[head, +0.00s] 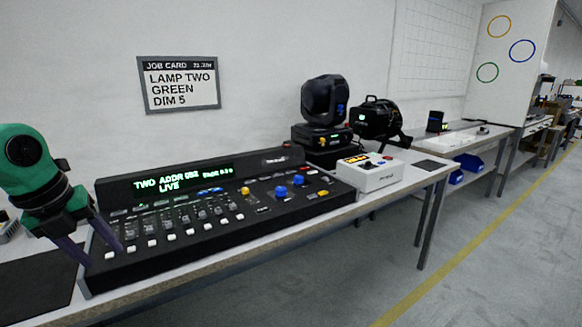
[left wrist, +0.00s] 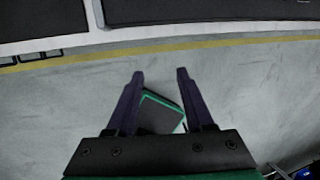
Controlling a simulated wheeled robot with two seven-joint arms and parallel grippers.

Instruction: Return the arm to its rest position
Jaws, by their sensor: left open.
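My left arm, green and black, comes in at the left of the head view. Its left gripper (head: 103,257) is open with purple fingers spread, in front of the left end of the black lighting console (head: 230,231). In the left wrist view the open left gripper (left wrist: 160,72) has nothing between its fingertips; the grey floor shows beyond them. I cannot tell from the head view whether the fingers touch the console. The console screen reads "TWO ADDR 052 LIVE". My right gripper is not in view.
A job card (head: 180,83) on the wall reads "LAMP TWO GREEN DIM 5". A moving-head lamp (head: 325,100), a black par can (head: 377,119) and a white button box (head: 369,174) stand right of the console. A dark mat (head: 38,287) lies at left. The floor (head: 460,235) in front is clear.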

